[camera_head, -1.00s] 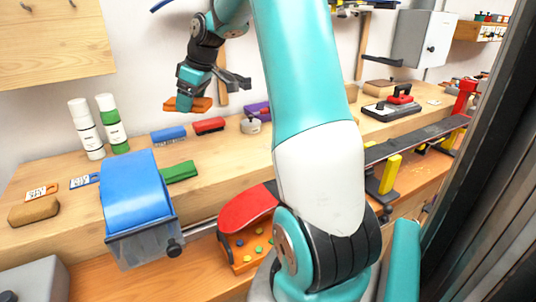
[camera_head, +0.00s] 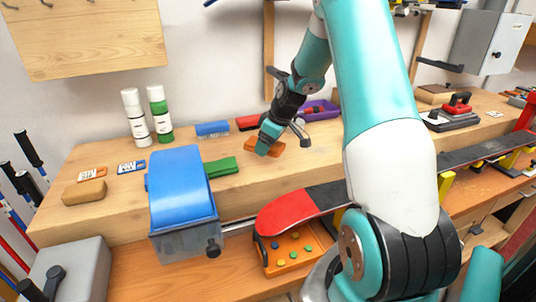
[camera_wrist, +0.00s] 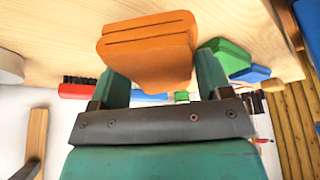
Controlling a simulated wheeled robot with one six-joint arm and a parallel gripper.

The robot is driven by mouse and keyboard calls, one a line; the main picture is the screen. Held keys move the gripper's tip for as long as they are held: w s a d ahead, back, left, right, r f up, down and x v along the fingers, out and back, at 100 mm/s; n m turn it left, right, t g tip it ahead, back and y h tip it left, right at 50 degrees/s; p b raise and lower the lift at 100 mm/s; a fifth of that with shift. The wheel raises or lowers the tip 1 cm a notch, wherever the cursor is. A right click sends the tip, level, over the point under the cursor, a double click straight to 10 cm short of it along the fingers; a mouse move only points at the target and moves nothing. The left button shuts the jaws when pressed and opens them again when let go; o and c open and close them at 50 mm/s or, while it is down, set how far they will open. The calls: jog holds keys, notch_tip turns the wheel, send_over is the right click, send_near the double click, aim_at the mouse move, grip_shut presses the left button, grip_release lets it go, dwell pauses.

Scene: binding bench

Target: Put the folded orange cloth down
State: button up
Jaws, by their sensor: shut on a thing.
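The folded orange cloth (camera_wrist: 148,50) is between the two fingers of my gripper (camera_wrist: 152,88) in the wrist view, and the gripper is shut on it. In the head view my gripper (camera_head: 268,146) points down at the bench, with the cloth (camera_head: 278,148) partly hidden behind it. The cloth is low, at or just above the wooden bench top (camera_head: 300,172); I cannot tell whether it touches.
A green block (camera_head: 222,167), a blue brush (camera_head: 212,129) and a red brush (camera_head: 248,122) are left of the gripper. A purple tray (camera_head: 320,109) lies behind it. Bare bench lies to the right and in front.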

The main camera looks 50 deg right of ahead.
aim_at(267, 163)
jog(key=shift+f+p, duration=0.3)
jog(key=shift+f, duration=1.95)
jog(key=shift+f, duration=0.1)
jog(key=o, duration=0.9)
jog(key=shift+r, duration=0.25)
jog(key=b+v, duration=0.1)
jog(key=v, duration=1)
jog(key=shift+r, duration=0.4)
jog(key=shift+s+d, duration=0.1)
jog(key=shift+s, duration=0.05)
